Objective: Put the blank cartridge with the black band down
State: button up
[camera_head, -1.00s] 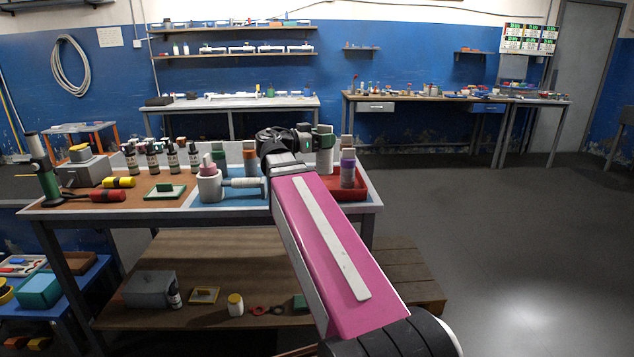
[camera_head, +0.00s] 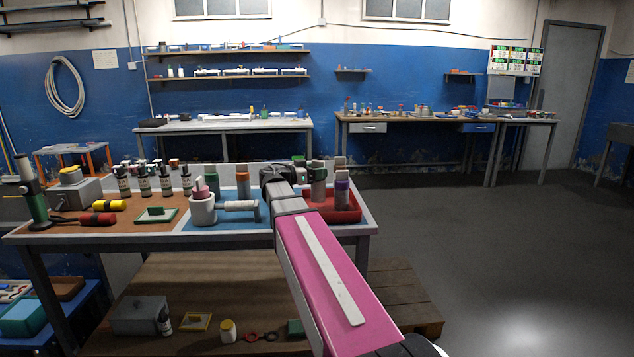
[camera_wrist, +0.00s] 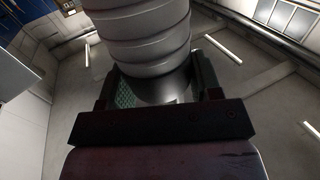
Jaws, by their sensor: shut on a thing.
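The held cartridge (camera_wrist: 145,40) is a grey ribbed cylinder in the wrist view, with a smooth dark band around its near end. My gripper (camera_wrist: 155,88) is shut on it, one dark finger on each side, at the banded end. In the head view my gripper (camera_head: 303,172) is above the right part of the workbench, by the red tray (camera_head: 350,215). The cartridge's underside and any contact below are hidden.
Several dark bottles (camera_head: 143,182) stand further left.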

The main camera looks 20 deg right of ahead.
jog(key=shift+f, duration=1.75)
jog(key=shift+f, duration=0.1)
jog(key=o, duration=1)
jog(key=shift+a, duration=0.15)
jog(key=a, duration=0.4)
jog(key=s+a, duration=0.1)
jog(key=a, duration=0.2)
jog(key=shift+a, duration=0.1)
jog(key=shift+s, duration=0.1)
